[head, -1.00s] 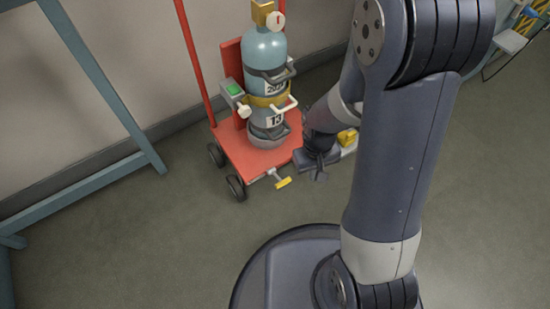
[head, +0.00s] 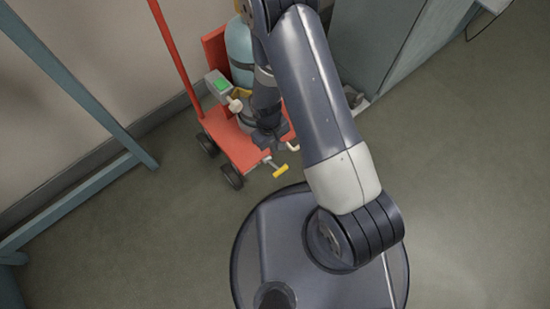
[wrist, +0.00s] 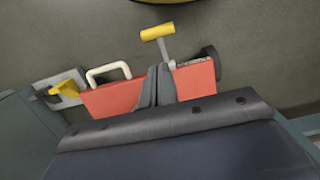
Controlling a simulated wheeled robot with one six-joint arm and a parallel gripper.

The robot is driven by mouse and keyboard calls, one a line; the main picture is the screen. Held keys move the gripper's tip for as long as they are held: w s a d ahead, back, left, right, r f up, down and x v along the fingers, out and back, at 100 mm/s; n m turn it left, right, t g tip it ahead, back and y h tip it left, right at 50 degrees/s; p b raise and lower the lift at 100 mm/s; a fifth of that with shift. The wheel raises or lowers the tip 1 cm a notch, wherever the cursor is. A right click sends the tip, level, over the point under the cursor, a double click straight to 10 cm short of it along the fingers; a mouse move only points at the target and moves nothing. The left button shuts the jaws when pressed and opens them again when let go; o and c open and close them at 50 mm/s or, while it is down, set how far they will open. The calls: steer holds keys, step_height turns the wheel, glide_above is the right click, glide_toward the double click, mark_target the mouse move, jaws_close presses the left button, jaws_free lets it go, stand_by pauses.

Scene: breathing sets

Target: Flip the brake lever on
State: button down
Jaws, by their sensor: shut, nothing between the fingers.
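The brake lever (head: 280,171) has a yellow grip on a thin metal stem at the front edge of the red cart (head: 232,148). In the wrist view the lever (wrist: 157,32) sticks out beyond the cart's edge, just past my fingertips. My gripper (head: 268,140) is over the front of the cart deck, a little behind the lever in the head view. In the wrist view my gripper (wrist: 157,73) is shut and empty, apart from the yellow grip. My arm hides part of the cart and cylinder.
A pale blue gas cylinder (head: 239,48) stands on the cart. A grey box with a green top (head: 219,84) is beside it. A white handle (wrist: 108,72) and another yellow part (wrist: 65,89) lie left in the wrist view.

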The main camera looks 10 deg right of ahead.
mark_target(280, 171)
steer(key=shift+s, duration=0.1)
step_height(280, 171, down, 10)
steer(key=s+b, duration=0.1)
steer(key=b, duration=0.2)
steer(key=shift+s+d, duration=0.15)
steer(key=shift+d, duration=0.3)
steer(key=shift+b, duration=0.3)
